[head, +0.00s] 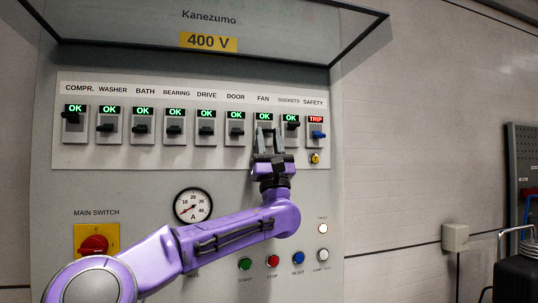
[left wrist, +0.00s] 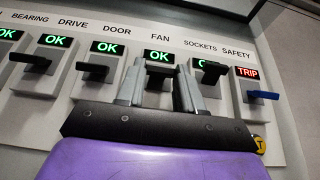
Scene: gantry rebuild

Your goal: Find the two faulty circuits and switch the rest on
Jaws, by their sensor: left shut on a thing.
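A row of breakers on a white panel (head: 120,157) runs from COMPR. to SAFETY. The COMPR. lever (head: 70,117) and SOCKETS lever (head: 292,126) sit high, close under their displays. The WASHER (head: 105,127), BATH (head: 140,128), BEARING (head: 174,129), DRIVE (head: 206,130) and DOOR (head: 236,132) levers sit lower. All these displays and FAN's read green OK. SAFETY's display (head: 315,119) reads red TRIP, above its blue lever (head: 318,134). My left gripper (head: 267,134) is shut on the FAN lever (left wrist: 160,72), partly hidden between the fingers. My right gripper is out of view.
A raised cover (head: 210,25) juts out above the panel. A yellow test button (head: 314,158) is below SAFETY. An ammeter (head: 193,205), a red main switch (head: 94,245) and several push buttons (head: 272,261) are lower down.

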